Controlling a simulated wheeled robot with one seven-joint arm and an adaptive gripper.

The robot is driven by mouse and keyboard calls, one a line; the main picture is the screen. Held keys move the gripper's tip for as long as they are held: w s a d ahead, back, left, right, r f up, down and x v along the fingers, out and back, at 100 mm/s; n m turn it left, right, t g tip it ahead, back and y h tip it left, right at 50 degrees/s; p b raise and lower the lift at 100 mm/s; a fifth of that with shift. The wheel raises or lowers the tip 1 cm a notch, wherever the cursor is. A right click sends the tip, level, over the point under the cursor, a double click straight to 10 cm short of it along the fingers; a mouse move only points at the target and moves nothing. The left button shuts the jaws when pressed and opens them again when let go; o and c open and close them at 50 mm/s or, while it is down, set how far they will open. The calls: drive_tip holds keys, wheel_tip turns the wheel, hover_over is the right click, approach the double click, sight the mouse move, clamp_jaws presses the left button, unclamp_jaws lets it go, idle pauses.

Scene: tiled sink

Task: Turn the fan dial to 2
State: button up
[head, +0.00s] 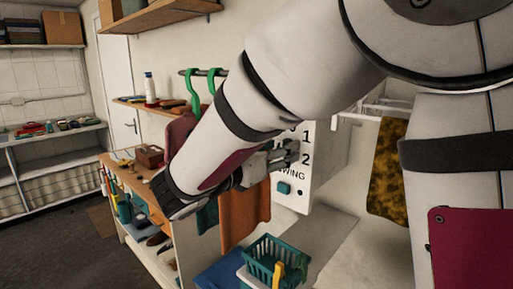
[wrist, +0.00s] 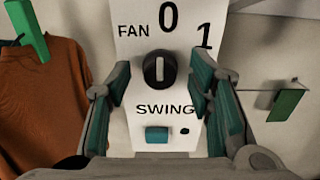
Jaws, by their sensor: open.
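The white fan panel (head: 318,180) stands on the wall side, with 1, 2 and SWING readable in the head view. In the wrist view, the black fan dial (wrist: 160,68) sits on the panel (wrist: 132,45) below the 0, right of the word FAN. Its white mark stands about upright, toward the 0. The 2 is hidden there behind the right finger. My gripper (wrist: 161,72) is open, with its teal-padded fingers on either side of the dial; I cannot tell whether they touch it. In the head view my gripper (head: 285,153) covers the dial.
A teal swing button (wrist: 157,134) lies below the dial. An orange cloth (head: 245,212) hangs left of the panel and a yellow-brown patterned cloth (head: 389,170) hangs right. A teal basket (head: 275,262) stands below. A wooden-topped shelf unit (head: 135,180) is at left.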

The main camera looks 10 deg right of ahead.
clamp_jaws()
drive_tip(key=shift+w+m+b, duration=0.1)
drive_tip(key=shift+m+b, duration=0.25)
drive_tip(key=shift+m, duration=0.05)
drive_tip(key=m+b, duration=0.7)
drive_tip(key=b, duration=0.2)
drive_tip(key=m+b, duration=0.8)
drive_tip(key=b, duration=0.2)
drive_tip(key=m+b, duration=0.8)
drive_tip(key=b, duration=0.1)
drive_tip(key=shift+s+d+f, duration=0.2)
drive_tip(key=shift+f, duration=0.2)
drive_tip(key=shift+b, duration=0.35)
